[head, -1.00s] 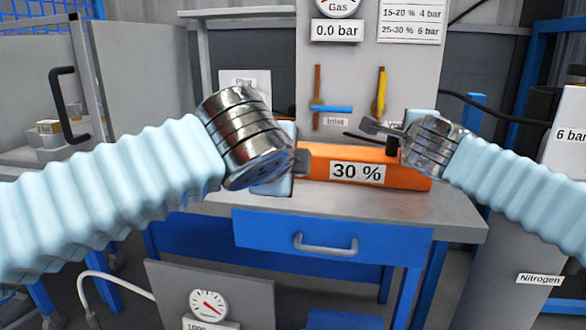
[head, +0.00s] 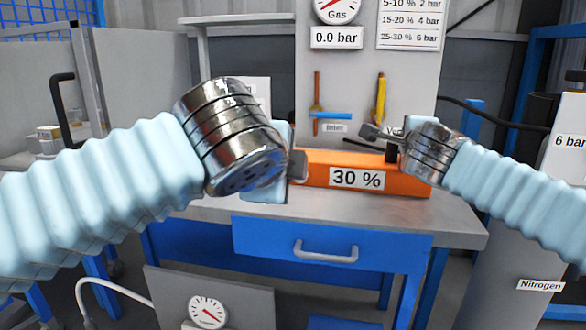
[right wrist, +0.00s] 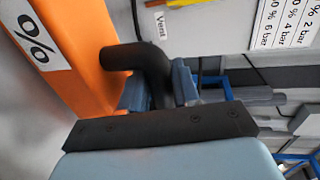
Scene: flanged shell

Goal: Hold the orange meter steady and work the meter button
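The orange meter (head: 411,182) lies on the grey workbench with its "30 %" label facing me. It also fills the left of the right wrist view (right wrist: 88,62). My left gripper (head: 290,165) is at the meter's left end; its metal wrist hides most of it, so I cannot tell whether it grips. My right gripper (right wrist: 160,92) is above the meter's right end, with its two blue-grey fingers on either side of a black bent piece (right wrist: 137,58) that comes out of the meter. That piece shows dark in the head view (head: 392,153). I cannot make out a separate button.
The bench (head: 460,212) has a blue drawer (head: 270,235) at its front. A grey panel behind carries a gas gauge (head: 338,8), a "0.0 bar" label, a blue inlet handle (head: 330,115) and a yellow handle (head: 381,97). A nitrogen cylinder stands at the right.

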